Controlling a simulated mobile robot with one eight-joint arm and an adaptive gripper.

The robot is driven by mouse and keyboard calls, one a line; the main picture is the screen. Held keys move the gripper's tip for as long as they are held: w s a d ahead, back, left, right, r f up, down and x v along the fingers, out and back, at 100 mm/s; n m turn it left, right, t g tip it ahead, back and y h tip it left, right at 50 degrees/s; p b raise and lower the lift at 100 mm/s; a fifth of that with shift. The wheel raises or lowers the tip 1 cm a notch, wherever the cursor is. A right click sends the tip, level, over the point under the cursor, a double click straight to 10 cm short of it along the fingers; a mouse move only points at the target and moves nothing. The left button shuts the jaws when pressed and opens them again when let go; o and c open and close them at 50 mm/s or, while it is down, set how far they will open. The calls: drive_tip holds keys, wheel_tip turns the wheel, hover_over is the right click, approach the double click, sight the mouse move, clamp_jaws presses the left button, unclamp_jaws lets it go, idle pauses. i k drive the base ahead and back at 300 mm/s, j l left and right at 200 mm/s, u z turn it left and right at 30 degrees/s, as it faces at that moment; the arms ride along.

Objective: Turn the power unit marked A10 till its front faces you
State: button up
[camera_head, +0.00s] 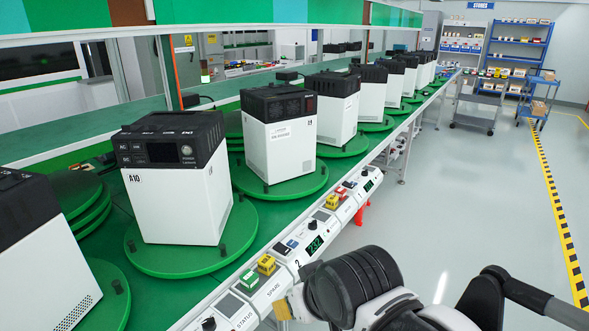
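The power unit marked A10 (178,190) stands upright on a round green turntable (236,244) at the left. It has a white body and a black top. Its broad side with the A10 mark faces roughly toward me; the black band above it carries labels, a small dark display and a round knob. A narrower plain white side shows at its right. My arm's end, with my gripper (284,308), is low at bottom centre, right of the unit and apart from it. Only a tan tip shows beside the black ribbed joint; the finger opening is hidden.
Another unit (30,250) stands close at the left edge. A unit with a red switch (280,135) stands behind, and several more recede along the green line. A control rail (235,306) with yellow and green blocks runs along the front edge. Open floor (470,220) lies right.

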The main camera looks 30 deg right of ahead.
sight(241, 231)
drive_tip(key=l, duration=0.15)
drive_tip(key=i+j+z, duration=0.2)
drive_tip(key=i+z, duration=0.2)
drive_tip(key=i+j+z, duration=0.35)
